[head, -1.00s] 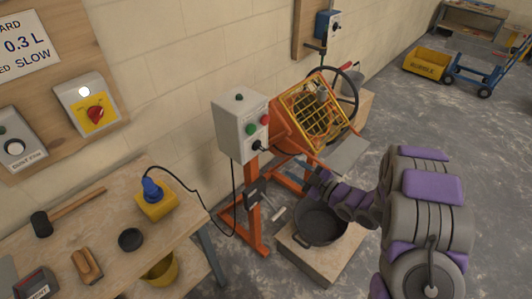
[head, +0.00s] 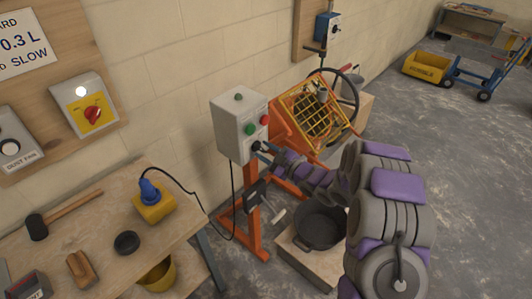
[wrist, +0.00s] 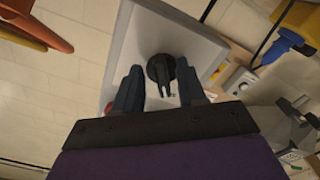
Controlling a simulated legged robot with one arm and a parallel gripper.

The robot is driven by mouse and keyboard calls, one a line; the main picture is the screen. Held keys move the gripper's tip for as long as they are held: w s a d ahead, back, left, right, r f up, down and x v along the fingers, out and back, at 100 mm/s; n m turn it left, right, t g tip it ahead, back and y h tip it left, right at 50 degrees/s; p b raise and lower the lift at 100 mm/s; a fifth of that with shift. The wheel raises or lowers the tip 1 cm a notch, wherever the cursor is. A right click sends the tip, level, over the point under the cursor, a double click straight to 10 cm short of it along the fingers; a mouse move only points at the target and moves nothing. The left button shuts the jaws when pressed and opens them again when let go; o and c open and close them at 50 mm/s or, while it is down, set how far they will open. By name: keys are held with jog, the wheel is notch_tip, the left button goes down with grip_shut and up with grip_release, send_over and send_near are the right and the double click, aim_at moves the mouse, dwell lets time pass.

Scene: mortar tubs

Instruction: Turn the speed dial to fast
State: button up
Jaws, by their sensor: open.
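The speed dial (wrist: 162,70) is a black knob with a raised grip bar on the lower part of the grey control box (head: 230,128). In the wrist view the dial sits between the two fingers of my open gripper (wrist: 161,85), a little beyond their tips; I cannot tell whether they touch it. In the head view my gripper (head: 264,150) is at the box's lower front, mostly covering the dial. The dial's markings are not readable. Above it on the box are a green button (head: 249,129) and a red button (head: 264,119).
The orange mixer (head: 290,125) with its yellow guard (head: 315,115) stands right behind the box. A black tub (head: 320,226) rests on a wooden block below my arm. A workbench (head: 100,222) with a blue plug (head: 149,190) is at left.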

jog(key=shift+a, duration=0.3)
jog(key=shift+c, duration=0.2)
jog(key=shift+d, duration=0.1)
grip_shut()
jog(key=shift+m+p, duration=0.3)
jog(key=shift+p, duration=0.45)
jog(key=shift+s+r+m+p, duration=0.15)
jog(key=shift+m+p, duration=0.45)
jog(key=shift+p, duration=0.45)
jog(key=m+p, duration=0.5)
jog(key=p, duration=0.2)
jog(key=m+p, duration=0.3)
jog(key=p, duration=0.1)
jog(key=shift+s+m, duration=0.1)
jog(key=shift+m, duration=0.3)
jog(key=shift+a+m+p, duration=0.2)
jog(key=shift+m+p, duration=0.9)
jog(key=shift+m, duration=0.5)
